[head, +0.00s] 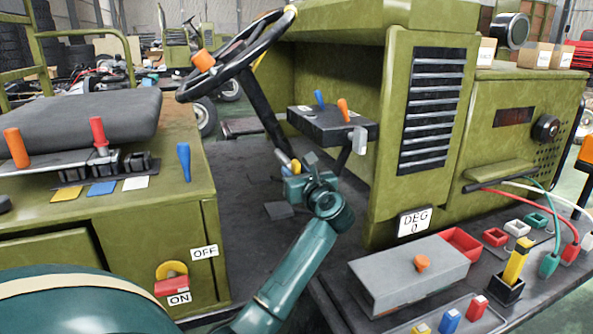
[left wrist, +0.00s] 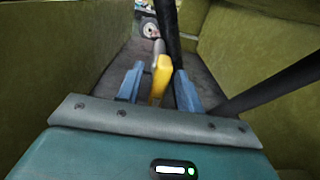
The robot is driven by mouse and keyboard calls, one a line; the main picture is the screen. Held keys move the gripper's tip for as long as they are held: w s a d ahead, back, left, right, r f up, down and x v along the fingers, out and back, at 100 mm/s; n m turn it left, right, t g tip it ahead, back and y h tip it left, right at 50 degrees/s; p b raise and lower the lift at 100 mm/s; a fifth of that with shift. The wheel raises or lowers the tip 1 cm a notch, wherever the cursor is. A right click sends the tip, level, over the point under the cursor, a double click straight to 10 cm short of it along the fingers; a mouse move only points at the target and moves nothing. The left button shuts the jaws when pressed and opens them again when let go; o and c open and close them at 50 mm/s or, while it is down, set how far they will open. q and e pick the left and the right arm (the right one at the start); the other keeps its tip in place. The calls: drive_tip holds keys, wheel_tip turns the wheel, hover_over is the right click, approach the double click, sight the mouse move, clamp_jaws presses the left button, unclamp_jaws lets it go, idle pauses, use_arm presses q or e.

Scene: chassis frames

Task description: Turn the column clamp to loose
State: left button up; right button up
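The steering column (head: 262,105) is a dark slanted post below the black steering wheel (head: 235,55). A yellow lever with a pale grey end, which looks like the column clamp (head: 296,165), shows low on the column. In the left wrist view the yellow lever (left wrist: 161,76) stands between my two blue fingers, beside the dark column (left wrist: 167,25). My left gripper (head: 298,168) reaches in from below and hides part of the clamp. Its fingers (left wrist: 159,90) are apart, with a gap visible on each side of the lever. My right gripper is not in view.
The grey seat (head: 80,120) and its green side box are at left. A lever console (head: 332,125) and louvred green panel (head: 435,105) stand at right. A "DEG 0" sign (head: 414,222) is above a grey box (head: 408,272). A dark bar (left wrist: 270,85) crosses the wrist view's right.

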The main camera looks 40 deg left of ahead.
use_arm(q)
drive_tip(key=shift+w+a, duration=0.15)
drive_tip(key=shift+a, duration=0.1)
drive_tip(key=shift+c, duration=0.6)
clamp_jaws()
